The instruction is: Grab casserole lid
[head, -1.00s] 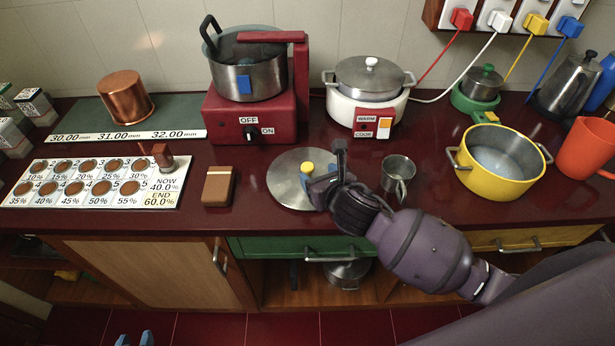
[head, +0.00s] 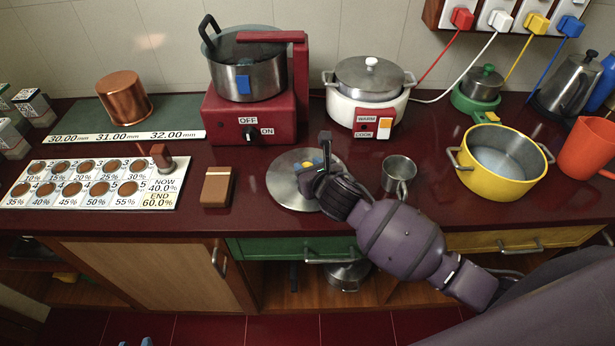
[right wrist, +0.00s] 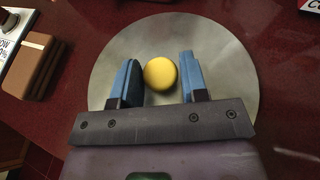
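The casserole lid (head: 286,184), a flat round metal disc with a yellow knob (right wrist: 160,73), lies on the dark red counter. My right gripper (head: 318,162) is over the lid, coming from the right in the head view. In the right wrist view its blue fingers (right wrist: 158,70) are apart, one on each side of the knob, and not closed on it. In the head view the gripper hides most of the knob. Only the blue tips of my left gripper (head: 136,342) show at the bottom edge, apart and empty, over the floor.
A yellow casserole (head: 500,165) stands open at the right. A metal cup (head: 398,174) is close to the right of the lid and arm. A brown block (head: 216,188) lies left of the lid. The red burner (head: 250,118) and white cooker (head: 367,112) stand behind.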

